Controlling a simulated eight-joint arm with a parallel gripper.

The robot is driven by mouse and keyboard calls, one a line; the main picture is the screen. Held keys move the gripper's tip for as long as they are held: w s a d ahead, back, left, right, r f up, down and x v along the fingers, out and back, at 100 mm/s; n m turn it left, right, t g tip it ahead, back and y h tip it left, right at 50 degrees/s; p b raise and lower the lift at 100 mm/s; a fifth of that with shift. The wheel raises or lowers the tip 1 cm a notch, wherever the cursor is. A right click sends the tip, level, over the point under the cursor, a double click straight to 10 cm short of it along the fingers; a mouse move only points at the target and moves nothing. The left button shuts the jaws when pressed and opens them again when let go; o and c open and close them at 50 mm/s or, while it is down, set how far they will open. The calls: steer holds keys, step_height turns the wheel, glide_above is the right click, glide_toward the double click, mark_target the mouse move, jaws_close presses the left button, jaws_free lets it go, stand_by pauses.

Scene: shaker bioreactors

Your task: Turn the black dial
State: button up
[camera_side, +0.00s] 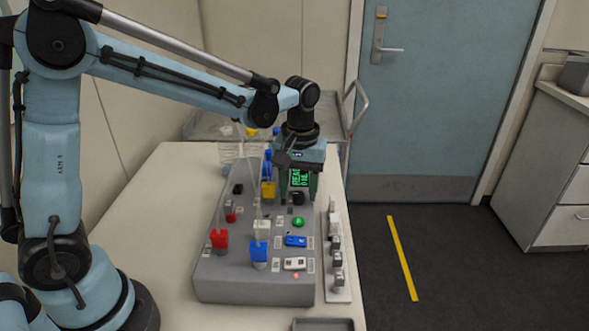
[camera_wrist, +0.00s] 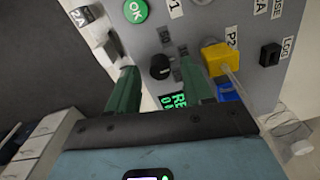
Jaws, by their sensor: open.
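The black dial (camera_wrist: 160,66) is a round knob on the grey panel. In the wrist view it shows between the two green fingers of my gripper (camera_wrist: 156,68), with a gap to each side. My gripper is open and holds nothing. In the side view my gripper (camera_side: 300,188) points down over the far right part of the grey console (camera_side: 215,278). The dial (camera_side: 298,198) shows there just below the fingers. I cannot tell how far the fingertips are above the panel.
A green OK button (camera_wrist: 135,11) and a yellow block (camera_wrist: 217,60) flank the dial. A lit green display (camera_wrist: 174,101) sits close by. Red blocks (camera_side: 219,239), a blue block (camera_side: 259,255) and a blue switch (camera_side: 296,241) stand on the console. Grey-white fittings (camera_side: 337,258) line its right side.

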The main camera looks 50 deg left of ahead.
steer(key=shift+f, duration=0.4)
jaws_close()
steer(key=shift+m, duration=0.4)
steer(key=m, duration=0.5)
steer(key=shift+m, duration=0.3)
steer(key=m, duration=0.5)
steer(key=shift+m, duration=0.4)
